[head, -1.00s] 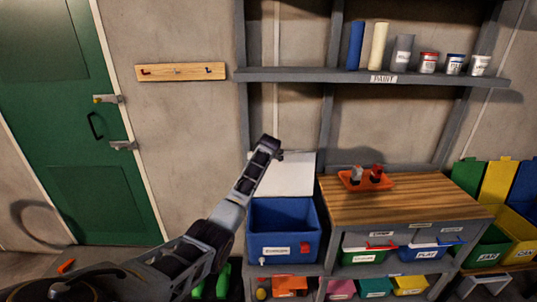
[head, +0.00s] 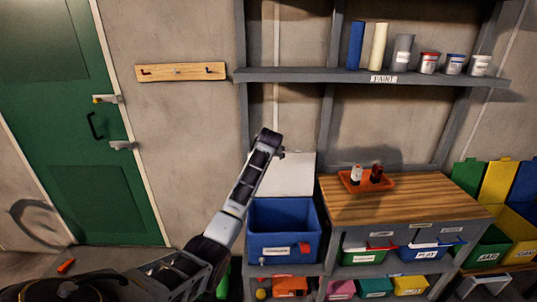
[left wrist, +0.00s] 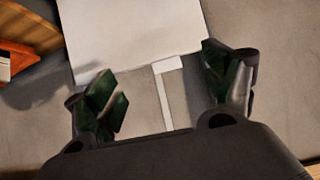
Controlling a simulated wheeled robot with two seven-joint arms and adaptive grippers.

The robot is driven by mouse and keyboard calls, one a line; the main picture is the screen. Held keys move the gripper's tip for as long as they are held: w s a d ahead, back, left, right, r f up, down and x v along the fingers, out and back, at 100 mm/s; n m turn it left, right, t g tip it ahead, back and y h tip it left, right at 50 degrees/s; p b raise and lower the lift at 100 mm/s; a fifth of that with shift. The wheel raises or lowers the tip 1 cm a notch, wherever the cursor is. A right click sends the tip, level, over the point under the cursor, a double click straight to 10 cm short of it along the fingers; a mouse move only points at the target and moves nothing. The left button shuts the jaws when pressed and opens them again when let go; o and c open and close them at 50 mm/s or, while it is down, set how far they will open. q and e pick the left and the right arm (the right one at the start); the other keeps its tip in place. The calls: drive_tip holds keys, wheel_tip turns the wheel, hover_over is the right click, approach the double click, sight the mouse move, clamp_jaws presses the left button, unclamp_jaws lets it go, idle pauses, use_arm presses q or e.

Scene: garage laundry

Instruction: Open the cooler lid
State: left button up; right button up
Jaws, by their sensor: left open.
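The cooler (head: 283,240) is a blue box with a label and a small white tap, at the left end of the workbench in the head view. Its white lid (head: 299,176) stands raised behind the open top, and the blue inside shows. My left gripper (head: 271,141) is in front of the raised lid's upper left part in the head view. In the left wrist view the lid (left wrist: 135,35) lies beyond my open left fingers (left wrist: 163,92), with nothing seen between them but a pale strip in the background. Touch with the lid cannot be made out. My right gripper is not in view.
The wooden worktop (head: 405,202) to the right of the cooler carries an orange tray (head: 350,183) with bottles. A paint shelf (head: 300,75) runs above. Labelled bins (head: 362,252) sit below the worktop. A green door (head: 85,130) is at the left.

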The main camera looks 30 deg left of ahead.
use_arm(q)
drive_tip(key=shift+v, duration=1.05)
